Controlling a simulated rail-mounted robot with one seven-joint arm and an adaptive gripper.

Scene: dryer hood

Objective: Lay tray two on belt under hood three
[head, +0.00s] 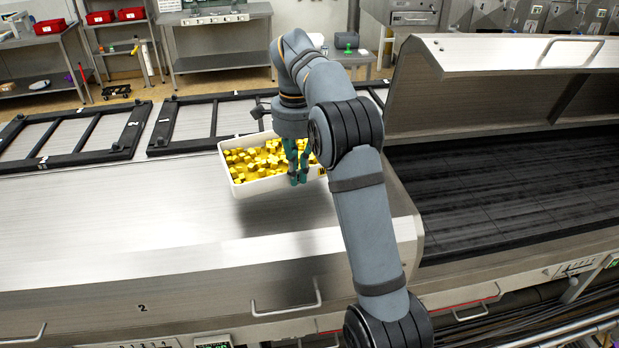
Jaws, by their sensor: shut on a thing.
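A white tray (228,168) full of yellow cube-like pieces is in the middle of the head view, over the closed steel hood marked 2 (130,225). My gripper (298,180) is shut on the tray at its near right side. A dark shadow lies below the tray, which looks held above the hood. A small dark mark shows on the tray's right end, too small to read. To the right, a raised hood lid (500,90) stands open over a dark belt (510,190). No number is readable on this open hood. My arm hides part of the tray's right side.
Black frames (70,160) lie along the back of the closed hoods. A steel handle (286,308) sticks out at the front. The visible belt is empty. The open lid overhangs its back edge. Shelves with red bins (100,17) stand far behind.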

